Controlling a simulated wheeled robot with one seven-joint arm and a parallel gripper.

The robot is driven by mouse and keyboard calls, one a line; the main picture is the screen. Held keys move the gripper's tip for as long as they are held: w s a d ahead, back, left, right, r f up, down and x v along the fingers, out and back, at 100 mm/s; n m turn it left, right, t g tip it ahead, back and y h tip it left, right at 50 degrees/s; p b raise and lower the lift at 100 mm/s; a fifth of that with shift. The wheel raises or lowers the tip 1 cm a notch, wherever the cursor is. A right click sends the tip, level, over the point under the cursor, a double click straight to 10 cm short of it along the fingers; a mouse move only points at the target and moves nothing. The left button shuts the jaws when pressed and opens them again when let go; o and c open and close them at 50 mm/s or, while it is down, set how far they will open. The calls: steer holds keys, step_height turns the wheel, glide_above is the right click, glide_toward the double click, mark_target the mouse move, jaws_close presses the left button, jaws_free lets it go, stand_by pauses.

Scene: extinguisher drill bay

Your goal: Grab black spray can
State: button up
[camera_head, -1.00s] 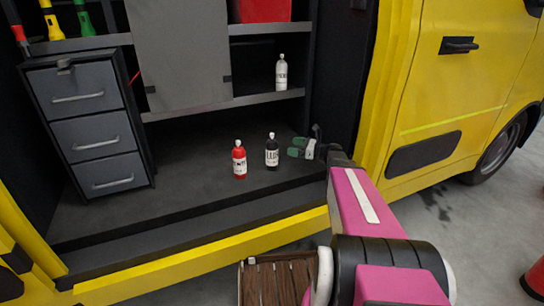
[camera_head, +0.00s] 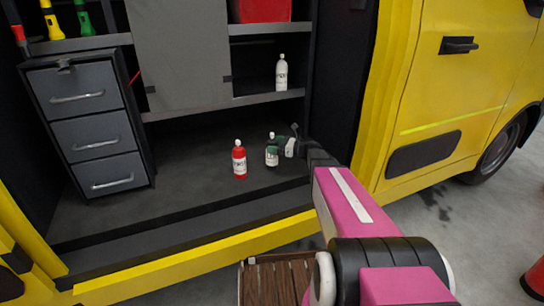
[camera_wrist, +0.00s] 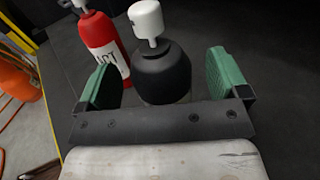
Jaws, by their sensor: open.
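The black spray can (camera_head: 271,160) stands upright on the dark van floor, partly hidden by my gripper (camera_head: 280,150) in the head view. In the wrist view the black can (camera_wrist: 161,75) with its white nozzle is between my two green finger pads, with gaps visible on both sides. My gripper (camera_wrist: 160,82) is open around it. The red spray can (camera_head: 239,160) stands upright just left of the black can. The red can also shows in the wrist view (camera_wrist: 103,40), beside and behind the left finger.
A white spray can (camera_head: 281,72) stands on the shelf (camera_head: 262,98) above. A grey drawer cabinet (camera_head: 90,125) stands at left. The van's yellow door frame (camera_head: 375,110) is at right. The floor between cabinet and red can is clear.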

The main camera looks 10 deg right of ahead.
steer(key=shift+w+a, duration=0.3)
steer(key=shift+a, duration=0.35)
steer(key=c, duration=1.5)
steer(key=shift+c, duration=0.2)
